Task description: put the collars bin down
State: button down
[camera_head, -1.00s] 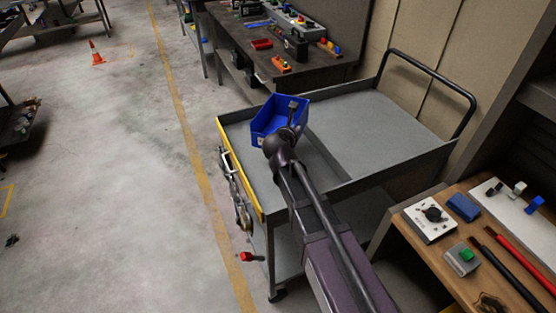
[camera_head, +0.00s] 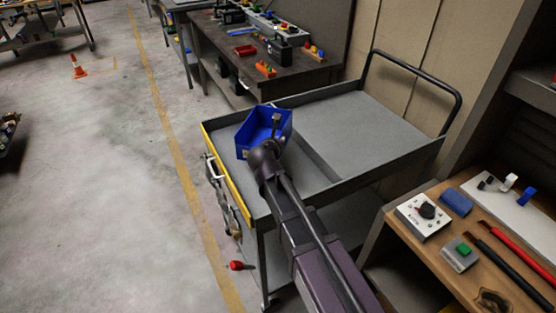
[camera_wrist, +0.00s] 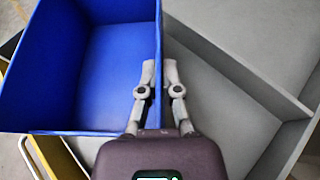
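The collars bin is an open blue bin (camera_head: 246,138), above or on the left part of the grey cart top (camera_head: 350,125). Its inside looks empty in the wrist view, where the bin (camera_wrist: 95,80) fills the upper left. My gripper (camera_head: 275,128) is at the bin's near side. In the wrist view my gripper's fingers (camera_wrist: 159,75) straddle one bin wall and are closed on it. I cannot tell whether the bin's underside touches the cart top.
The cart has raised edges, a yellow left side and a black handle (camera_head: 455,95) at the right. Its right part is bare. A workbench with parts (camera_head: 290,75) stands behind. A wooden bench (camera_head: 440,270) with tools is at the lower right.

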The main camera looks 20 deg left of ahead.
jog(key=shift+f+b, duration=0.9)
jog(key=shift+f, duration=0.35)
jog(key=shift+f+b, duration=1.85)
jog(key=shift+f, duration=0.15)
jog(key=c, duration=0.8)
grip_release()
